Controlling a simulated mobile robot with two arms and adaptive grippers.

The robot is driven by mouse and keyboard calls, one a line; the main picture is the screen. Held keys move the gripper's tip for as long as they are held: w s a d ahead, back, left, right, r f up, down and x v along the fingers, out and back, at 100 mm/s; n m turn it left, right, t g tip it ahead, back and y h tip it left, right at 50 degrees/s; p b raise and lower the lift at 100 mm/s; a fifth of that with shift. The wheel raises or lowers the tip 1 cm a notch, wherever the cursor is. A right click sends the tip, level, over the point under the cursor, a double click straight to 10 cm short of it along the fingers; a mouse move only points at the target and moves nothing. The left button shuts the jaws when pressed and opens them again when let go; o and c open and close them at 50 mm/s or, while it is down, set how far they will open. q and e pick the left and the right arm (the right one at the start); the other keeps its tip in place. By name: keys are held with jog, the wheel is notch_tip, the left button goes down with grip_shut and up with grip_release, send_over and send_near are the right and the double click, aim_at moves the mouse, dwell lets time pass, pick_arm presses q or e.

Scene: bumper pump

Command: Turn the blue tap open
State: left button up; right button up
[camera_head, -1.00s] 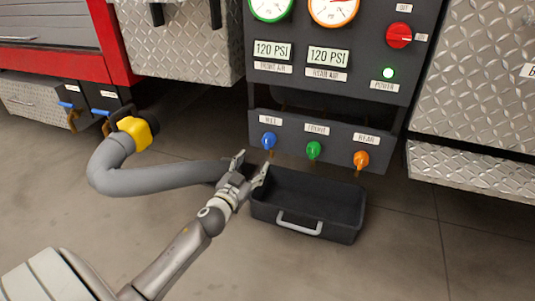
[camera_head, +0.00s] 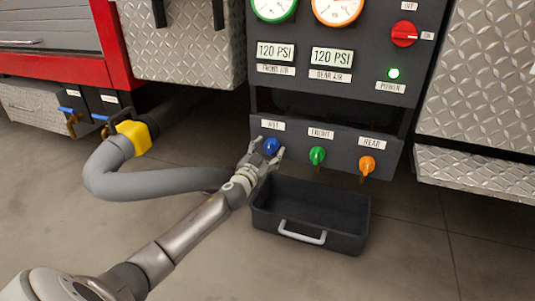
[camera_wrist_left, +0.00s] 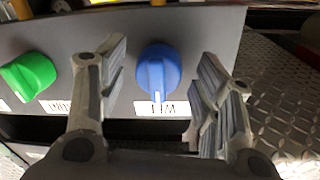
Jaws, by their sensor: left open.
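The blue tap (camera_head: 271,146) is a round knob under the "WET" label on the lower panel of the dark grey console. It also shows in the left wrist view (camera_wrist_left: 158,72), between my finger pads. My left gripper (camera_head: 266,150) is open, with its fingers to either side of the blue tap. In the wrist view a gap shows between the tap and each finger, so I see no clear contact. The tap's outlet below the panel is hidden by my gripper in the head view. My right gripper is not in view.
A green tap (camera_head: 317,156) and an orange tap (camera_head: 367,165) sit to the right on the same panel. A black tray (camera_head: 262,222) with a grey handle stands on the floor below. A thick grey hose (camera_head: 110,178) with a yellow coupling lies to the left.

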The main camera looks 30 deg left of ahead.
pick_arm(q)
jog(key=c, duration=1)
